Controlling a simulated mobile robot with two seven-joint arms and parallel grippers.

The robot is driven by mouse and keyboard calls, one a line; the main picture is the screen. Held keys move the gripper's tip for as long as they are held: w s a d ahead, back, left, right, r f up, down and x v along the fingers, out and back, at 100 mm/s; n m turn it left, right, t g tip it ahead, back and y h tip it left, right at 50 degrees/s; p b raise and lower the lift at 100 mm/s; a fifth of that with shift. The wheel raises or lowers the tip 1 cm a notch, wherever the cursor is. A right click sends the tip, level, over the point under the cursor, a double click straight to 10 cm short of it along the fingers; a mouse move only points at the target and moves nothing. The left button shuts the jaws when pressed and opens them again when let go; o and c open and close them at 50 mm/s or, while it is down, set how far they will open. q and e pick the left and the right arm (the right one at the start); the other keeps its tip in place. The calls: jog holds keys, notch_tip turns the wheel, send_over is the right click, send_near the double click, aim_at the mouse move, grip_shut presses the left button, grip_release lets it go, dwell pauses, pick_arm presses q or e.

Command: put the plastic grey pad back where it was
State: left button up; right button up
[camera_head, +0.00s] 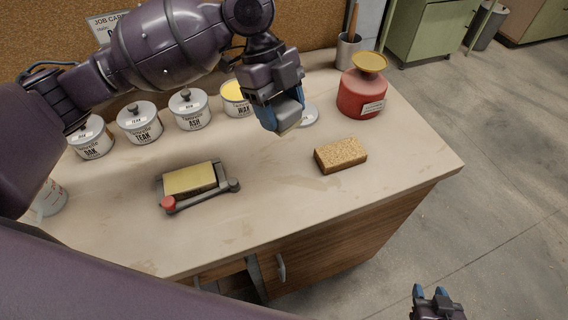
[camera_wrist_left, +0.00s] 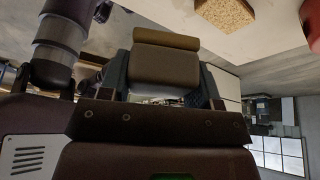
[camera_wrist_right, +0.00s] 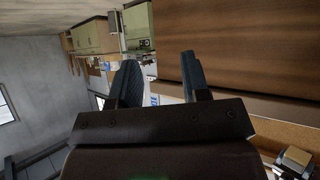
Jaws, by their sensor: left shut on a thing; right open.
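My left gripper (camera_head: 284,116) is shut on a grey-brown pad with a tan edge layer, held above the worktop. The pad (camera_wrist_left: 166,66) shows between the fingers in the left wrist view; the fingers hide much of it in the head view. A small dark grey press frame (camera_head: 226,187) with a red knob stands on the left of the worktop, with a yellowish block (camera_head: 190,178) in it. A brown speckled cork-like block (camera_head: 341,155) lies alone right of the held pad. My right gripper (camera_head: 433,292) is open and empty, low beyond the worktop's front right.
Several labelled tins (camera_head: 140,123) line the worktop's back, one open with yellow contents (camera_head: 236,92). A pale round lid (camera_head: 308,115) lies beside the left gripper. A red container (camera_head: 362,94) and a grey cup (camera_head: 348,50) stand at the back right. The worktop's (camera_head: 270,205) front middle is clear.

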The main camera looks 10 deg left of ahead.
pick_arm(q)
send_over(287, 177)
jog(key=a, duration=0.1)
notch_tip(287, 177, down, 6)
jog(key=f, duration=0.2)
jog(key=w+f+b, duration=0.1)
jog(key=shift+a+f, duration=0.15)
jog(key=shift+f, duration=0.6)
notch_tip(287, 177, down, 5)
jog(key=shift+r+b, duration=0.2)
jog(key=shift+b, duration=0.2)
jog(key=shift+f, duration=0.4)
pick_arm(e)
jog(key=shift+w+f, duration=0.25)
jog(key=shift+f, duration=0.65)
